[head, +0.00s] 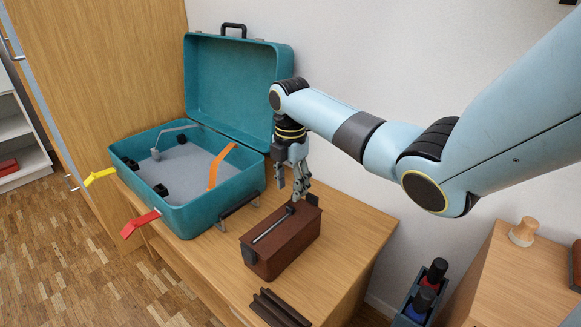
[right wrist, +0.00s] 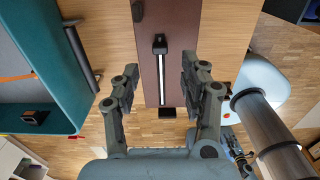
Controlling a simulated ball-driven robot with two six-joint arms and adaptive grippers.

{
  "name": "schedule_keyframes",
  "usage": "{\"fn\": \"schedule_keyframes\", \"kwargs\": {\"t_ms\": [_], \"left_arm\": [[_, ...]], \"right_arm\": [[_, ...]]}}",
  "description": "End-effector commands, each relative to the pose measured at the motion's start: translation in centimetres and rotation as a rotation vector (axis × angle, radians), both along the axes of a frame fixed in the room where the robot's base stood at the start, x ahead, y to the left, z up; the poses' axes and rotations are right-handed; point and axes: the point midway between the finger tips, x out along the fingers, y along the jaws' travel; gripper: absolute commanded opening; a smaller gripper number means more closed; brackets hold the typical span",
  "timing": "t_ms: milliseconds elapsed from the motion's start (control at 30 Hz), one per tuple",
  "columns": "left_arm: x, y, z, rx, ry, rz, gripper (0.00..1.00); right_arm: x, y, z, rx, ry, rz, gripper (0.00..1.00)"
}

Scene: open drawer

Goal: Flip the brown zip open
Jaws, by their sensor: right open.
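The brown zip is a long brown box (head: 283,243) on the wooden table, with a pale rail along its top and a small black slider (head: 290,209) at the rail's back right end. In the right wrist view the slider (right wrist: 160,44) sits at the upper end of the rail (right wrist: 161,78). My right gripper (head: 291,190) is open and empty, pointing down above the back end of the box. In the right wrist view its fingers (right wrist: 160,75) stand on either side of the rail. My left gripper is not in view.
An open teal suitcase (head: 203,215) stands left of the box, with yellow (head: 100,176) and red (head: 140,223) latches and an orange strap (head: 221,166). Dark brown strips (head: 280,308) lie in front of the box. Bare tabletop (head: 345,235) lies to its right.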

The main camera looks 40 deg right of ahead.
Motion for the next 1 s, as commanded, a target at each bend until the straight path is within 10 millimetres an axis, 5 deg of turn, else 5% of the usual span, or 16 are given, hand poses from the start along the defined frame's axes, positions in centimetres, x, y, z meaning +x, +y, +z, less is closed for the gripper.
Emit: {"fn": "schedule_keyframes", "kwargs": {"t_ms": [333, 1000], "left_arm": [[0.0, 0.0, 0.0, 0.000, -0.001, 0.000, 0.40], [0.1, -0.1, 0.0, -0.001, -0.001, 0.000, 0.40]], "right_arm": [[0.0, 0.0, 5.2, 0.001, 0.001, -0.001, 0.44], [-0.3, 0.2, 5.3, -0.001, 0.002, -0.009, 0.44]]}}
